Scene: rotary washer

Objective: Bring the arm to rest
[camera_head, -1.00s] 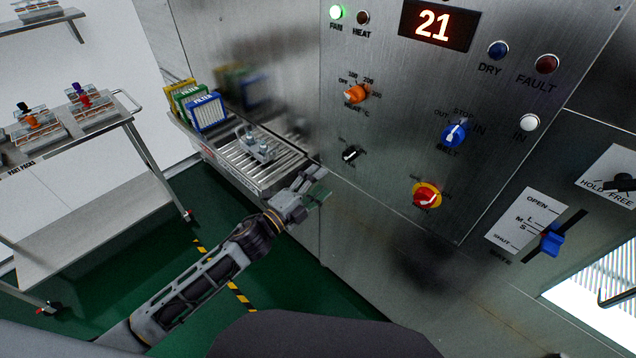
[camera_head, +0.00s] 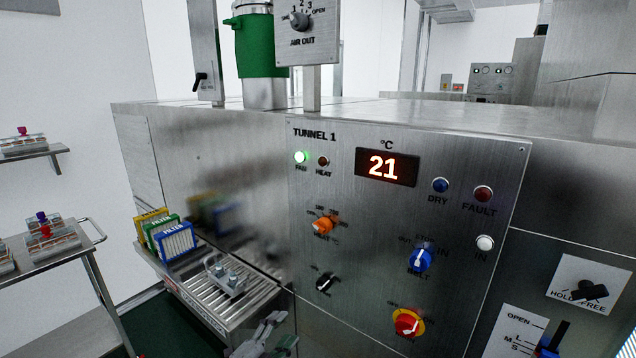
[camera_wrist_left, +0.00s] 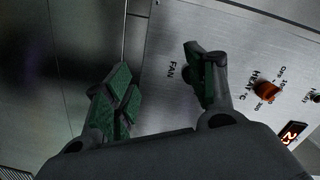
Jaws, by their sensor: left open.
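My left gripper (camera_head: 268,340) shows at the bottom edge of the head view, below the control panel and in front of the roller shelf. In the left wrist view its two green-padded fingers (camera_wrist_left: 160,90) stand apart with nothing between them. Behind them are the steel panel, the FAN label and the orange heat knob (camera_wrist_left: 267,90). The rest of my left arm is below the head view. My right gripper does not show.
The tunnel panel has a display (camera_head: 387,167) reading 21, a blue belt knob (camera_head: 420,259) and a red-yellow knob (camera_head: 408,323). A roller shelf (camera_head: 215,300) holds a metal part and filter boxes (camera_head: 165,235). A cart (camera_head: 50,262) stands at left.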

